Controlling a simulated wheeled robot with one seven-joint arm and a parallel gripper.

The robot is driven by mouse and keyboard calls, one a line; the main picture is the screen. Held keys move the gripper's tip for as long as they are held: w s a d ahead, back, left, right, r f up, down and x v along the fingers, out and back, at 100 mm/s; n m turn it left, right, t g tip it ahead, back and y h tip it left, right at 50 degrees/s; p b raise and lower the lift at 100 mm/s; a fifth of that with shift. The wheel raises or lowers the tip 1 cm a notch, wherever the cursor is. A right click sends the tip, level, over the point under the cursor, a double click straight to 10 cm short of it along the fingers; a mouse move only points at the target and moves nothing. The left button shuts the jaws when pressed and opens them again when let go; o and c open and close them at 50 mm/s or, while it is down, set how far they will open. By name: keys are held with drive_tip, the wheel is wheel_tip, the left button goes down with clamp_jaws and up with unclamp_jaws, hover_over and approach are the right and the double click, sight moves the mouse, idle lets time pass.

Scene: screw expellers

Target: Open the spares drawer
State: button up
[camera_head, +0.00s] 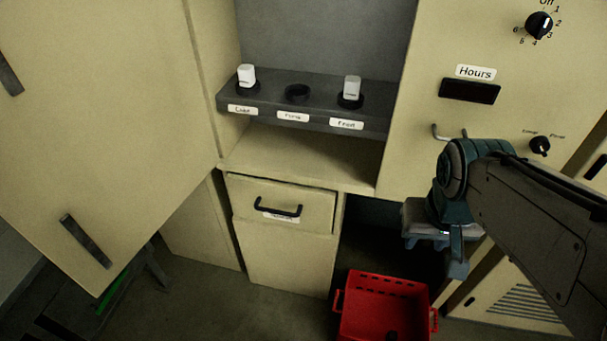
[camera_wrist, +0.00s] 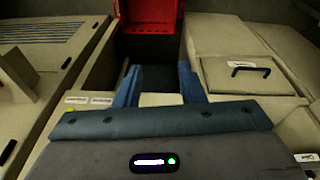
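A cream drawer (camera_head: 246,206) with a black bar handle (camera_head: 278,209) sits under the worktop, left of my gripper in the head view. It looks shut. A small label behind the handle is partly hidden and unreadable. The drawer (camera_wrist: 225,79) and its handle (camera_wrist: 251,69) also show at the right of the wrist view. My gripper (camera_head: 440,254) hangs to the right of the drawer, apart from it. In the wrist view the two blue fingers of my gripper (camera_wrist: 160,84) are spread, with nothing held between them.
A red crate (camera_head: 383,312) stands on the floor below my gripper, right of the drawer cabinet. A grey shelf (camera_head: 270,92) above holds two white blocks. The worktop (camera_head: 300,158) is bare. A panel with knobs and an Hours display (camera_head: 469,91) rises at right.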

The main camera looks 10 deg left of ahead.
drive_tip(key=w+a+f+n+g+h+b, duration=0.1)
drive_tip(key=w+f+h+b, duration=0.1)
drive_tip(key=w+f+b, duration=0.3)
drive_tip(key=w+a+f+n+g+h+b, duration=0.1)
drive_tip(key=w+a+f+n+h+b, duration=0.1)
drive_tip(key=f+b, duration=0.35)
drive_tip(key=n+t+h+b, duration=0.5)
drive_tip(key=n+t+b, duration=0.3)
drive_tip(key=t+b, duration=0.95)
approach(275, 212)
drive_tip(key=b+x, duration=0.1)
drive_tip(key=x, duration=0.2)
drive_tip(key=b+x, duration=0.1)
drive_tip(key=x, duration=0.3)
drive_tip(key=b+x, duration=0.1)
drive_tip(key=x, duration=0.2)
drive_tip(key=shift+w+a+f, duration=0.1)
drive_tip(key=shift+w+f, duration=0.2)
drive_tip(key=shift+c, duration=0.4)
clamp_jaws()
